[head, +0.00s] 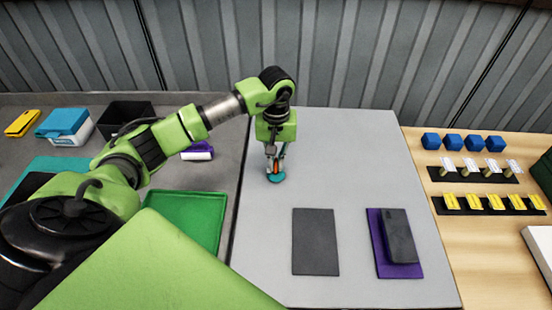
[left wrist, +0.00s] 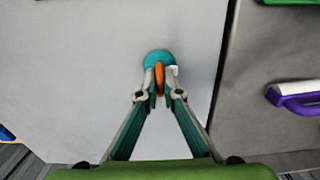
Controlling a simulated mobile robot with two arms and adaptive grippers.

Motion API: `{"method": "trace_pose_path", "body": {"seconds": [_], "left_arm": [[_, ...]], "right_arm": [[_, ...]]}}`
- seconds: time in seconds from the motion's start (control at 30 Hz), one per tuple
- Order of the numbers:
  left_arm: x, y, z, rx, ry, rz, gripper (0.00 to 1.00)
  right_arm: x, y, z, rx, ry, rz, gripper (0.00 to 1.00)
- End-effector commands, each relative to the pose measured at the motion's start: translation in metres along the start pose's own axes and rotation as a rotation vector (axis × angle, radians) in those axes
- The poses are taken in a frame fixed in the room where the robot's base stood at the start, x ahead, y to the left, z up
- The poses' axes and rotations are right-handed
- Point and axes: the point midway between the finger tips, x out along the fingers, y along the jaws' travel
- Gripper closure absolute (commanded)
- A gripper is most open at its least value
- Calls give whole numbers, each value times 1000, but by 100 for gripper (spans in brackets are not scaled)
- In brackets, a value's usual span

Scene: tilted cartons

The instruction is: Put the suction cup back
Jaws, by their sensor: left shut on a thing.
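The suction cup (head: 276,178) has a teal round base and an orange grip. It is over the left part of the light grey table panel (head: 350,165). My left gripper (head: 275,160) points down and is shut on the orange part. In the left wrist view the fingers of my left gripper (left wrist: 160,88) close around the orange grip, with the teal base of the suction cup (left wrist: 155,58) beyond them. Whether the base touches the panel or hangs just above it I cannot tell. My right gripper is not in view.
A dark grey mat (head: 315,242) and a purple mat (head: 376,240) bearing a dark block (head: 398,235) lie at the front right. A green tray (head: 185,212), a black bin (head: 115,112) and a purple-white item (head: 198,153) are left. Blue cubes (head: 452,142) stand right.

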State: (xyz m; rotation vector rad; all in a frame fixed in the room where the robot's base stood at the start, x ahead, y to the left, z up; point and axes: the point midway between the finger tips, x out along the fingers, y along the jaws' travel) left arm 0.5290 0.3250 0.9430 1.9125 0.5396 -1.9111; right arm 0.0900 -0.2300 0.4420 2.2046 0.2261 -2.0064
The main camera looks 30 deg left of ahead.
Motion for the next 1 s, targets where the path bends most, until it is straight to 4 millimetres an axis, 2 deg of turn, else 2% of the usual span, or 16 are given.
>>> {"method": "trace_pose_path", "body": {"seconds": [0.3, 0.33, 0.37, 0.4, 0.77, 0.83, 0.87, 1.0], "left_arm": [[5, 0, 0, 0, 1, 1, 100], [3, 0, 0, 0, 0, 1, 86], [3, 0, 0, 0, 0, 1, 78], [3, 0, 0, 0, 0, 0, 77], [1, 0, 0, 0, 0, 0, 77], [-3, 0, 0, 0, 0, 0, 77], [-5, 0, -1, 0, 3, 1, 77], [-30, 0, -2, 0, 7, 3, 77]], "right_arm": [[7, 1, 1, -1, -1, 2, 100], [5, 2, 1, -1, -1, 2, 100], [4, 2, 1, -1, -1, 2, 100], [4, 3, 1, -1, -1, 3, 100], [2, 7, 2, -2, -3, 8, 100], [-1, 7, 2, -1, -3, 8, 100], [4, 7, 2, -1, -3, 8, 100], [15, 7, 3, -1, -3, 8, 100]]}}
